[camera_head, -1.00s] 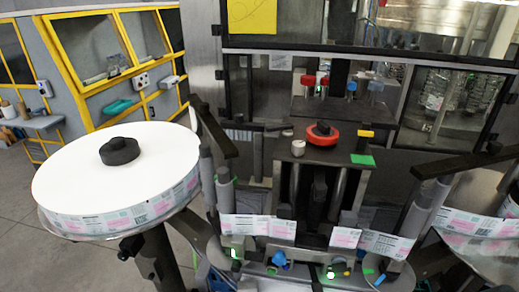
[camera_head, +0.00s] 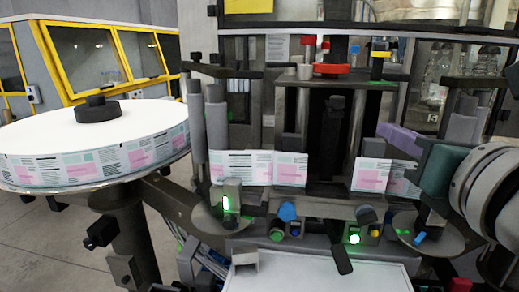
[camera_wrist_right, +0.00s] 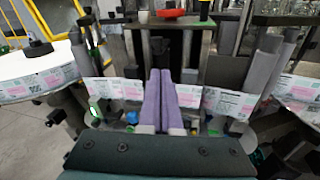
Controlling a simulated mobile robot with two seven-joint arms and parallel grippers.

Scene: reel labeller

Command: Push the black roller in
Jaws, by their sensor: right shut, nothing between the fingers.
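A dark upright part (camera_head: 333,122) that looks like the black roller stands in the recess at the middle of the labelling machine. It is dark against a dark background, so its exact shape is hard to tell. My right gripper (camera_head: 380,131) comes in from the right, its purple fingers pointing left towards the machine's middle. It is shut and empty, and appears in front of the machine at the right-hand label strip. In the right wrist view its two purple fingers (camera_wrist_right: 160,72) lie together, pointing at the central recess and covering part of it. My left gripper is not in view.
A large white label reel (camera_head: 60,130) with a black hub stands at the left. Label strips (camera_head: 258,167) run across the machine's front. Grey upright rollers (camera_head: 217,125) flank it. A red disc (camera_head: 333,69) sits on top. A pale panel (camera_head: 320,278) lies at the front.

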